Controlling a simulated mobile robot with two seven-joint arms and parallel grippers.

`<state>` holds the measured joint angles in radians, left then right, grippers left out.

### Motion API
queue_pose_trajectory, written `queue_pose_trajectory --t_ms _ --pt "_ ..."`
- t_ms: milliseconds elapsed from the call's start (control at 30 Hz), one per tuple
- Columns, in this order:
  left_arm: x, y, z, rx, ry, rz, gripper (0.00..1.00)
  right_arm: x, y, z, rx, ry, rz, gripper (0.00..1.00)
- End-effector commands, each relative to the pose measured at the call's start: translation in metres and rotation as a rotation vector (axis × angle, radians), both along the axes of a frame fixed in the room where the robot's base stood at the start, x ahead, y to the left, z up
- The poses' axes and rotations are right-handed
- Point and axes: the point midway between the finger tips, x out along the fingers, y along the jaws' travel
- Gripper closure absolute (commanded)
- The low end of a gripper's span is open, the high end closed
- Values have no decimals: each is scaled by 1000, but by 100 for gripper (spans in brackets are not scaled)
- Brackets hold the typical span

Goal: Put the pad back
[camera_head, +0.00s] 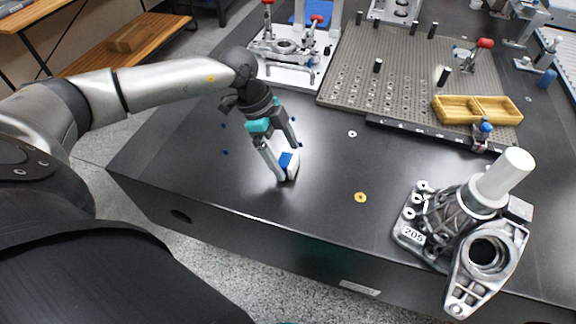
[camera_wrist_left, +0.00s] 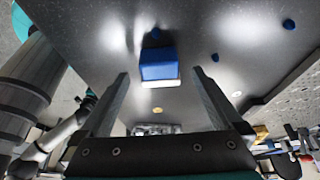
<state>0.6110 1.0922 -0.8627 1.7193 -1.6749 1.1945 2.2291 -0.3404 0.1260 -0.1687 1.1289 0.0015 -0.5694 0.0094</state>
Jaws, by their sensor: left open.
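The pad, a small blue and white block (camera_head: 292,170), stands on the dark table top left of centre in the head view. In the left wrist view the pad (camera_wrist_left: 159,65) shows its blue face, with a white strip along the near edge. My left gripper (camera_head: 288,164) reaches down to it and is open, with one finger towards each side of the pad. In the left wrist view the left gripper's fingers (camera_wrist_left: 159,72) lie left and right of the pad, with gaps visible. My right gripper is not in view.
A metal casting (camera_head: 462,225) with a white cylinder stands at the right. A yellow ring (camera_head: 360,197) and a small washer (camera_head: 352,134) lie on the table. A yellow divided tray (camera_head: 477,110) sits on the perforated plate (camera_head: 345,80). The table around the pad is mostly clear.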

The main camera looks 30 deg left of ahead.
Motion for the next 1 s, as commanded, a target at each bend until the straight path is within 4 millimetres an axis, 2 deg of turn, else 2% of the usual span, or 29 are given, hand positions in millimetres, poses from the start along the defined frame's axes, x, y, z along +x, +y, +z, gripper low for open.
queue_pose_trajectory --t_ms 33,200,567,1000 --pt "0 -3 -7 -1 2 -1 0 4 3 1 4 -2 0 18" --pt "1 -7 -17 1 2 1 0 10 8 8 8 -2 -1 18" --pt "2 -8 -20 1 2 1 0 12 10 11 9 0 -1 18" --pt "2 -8 -20 1 2 1 50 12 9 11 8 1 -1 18"
